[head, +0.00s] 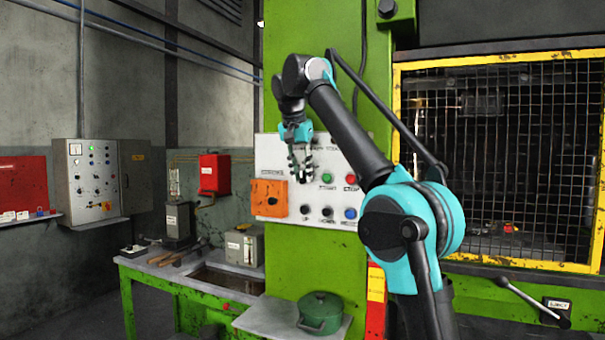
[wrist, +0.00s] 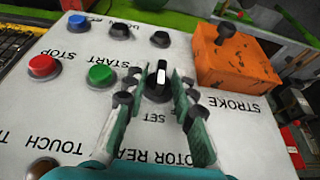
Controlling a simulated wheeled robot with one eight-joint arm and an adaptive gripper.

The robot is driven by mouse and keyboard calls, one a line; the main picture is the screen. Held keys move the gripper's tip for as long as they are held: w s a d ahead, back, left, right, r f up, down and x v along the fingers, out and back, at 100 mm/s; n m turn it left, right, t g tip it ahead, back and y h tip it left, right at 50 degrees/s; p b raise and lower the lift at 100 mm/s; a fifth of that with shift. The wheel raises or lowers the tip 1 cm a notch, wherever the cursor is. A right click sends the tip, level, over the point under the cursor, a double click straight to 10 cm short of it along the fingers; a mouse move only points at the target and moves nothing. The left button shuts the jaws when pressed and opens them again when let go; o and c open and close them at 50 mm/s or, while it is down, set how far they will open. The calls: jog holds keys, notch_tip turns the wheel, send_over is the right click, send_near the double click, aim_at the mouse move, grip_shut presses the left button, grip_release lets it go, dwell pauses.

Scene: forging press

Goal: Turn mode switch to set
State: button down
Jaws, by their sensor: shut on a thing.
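The mode switch (wrist: 158,82) is a black rotary knob with a white line, on the white control panel (head: 278,155). In the wrist view its line runs nearly up and down the picture, roughly in line with the upside-down SET label (wrist: 155,117) below it. My gripper (wrist: 158,92) has one green-padded finger on each side of the knob and is shut on it. In the head view my gripper (head: 301,165) is at the upper part of the panel and hides the switch there.
Close to my fingers are a green START button (wrist: 101,74) and black buttons. A red STOP button (wrist: 43,66) and an orange STROKE box (wrist: 235,60) flank them. A green pot (head: 320,312) stands on a shelf below. A yellow-framed mesh guard (head: 500,262) is at right.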

aim_at(301, 172)
dwell(0.3)
jog(key=c, duration=1.6)
grip_release()
jog(key=shift+v, duration=1.2)
jog(key=shift+s+a+r, duration=0.25)
jog(key=shift+r, duration=0.05)
jog(key=s+a, duration=0.1)
jog(key=s, duration=0.2)
jog(key=s+a, duration=0.1)
jog(key=s, duration=0.3)
jog(key=s+a, duration=0.2)
jog(key=s, duration=0.2)
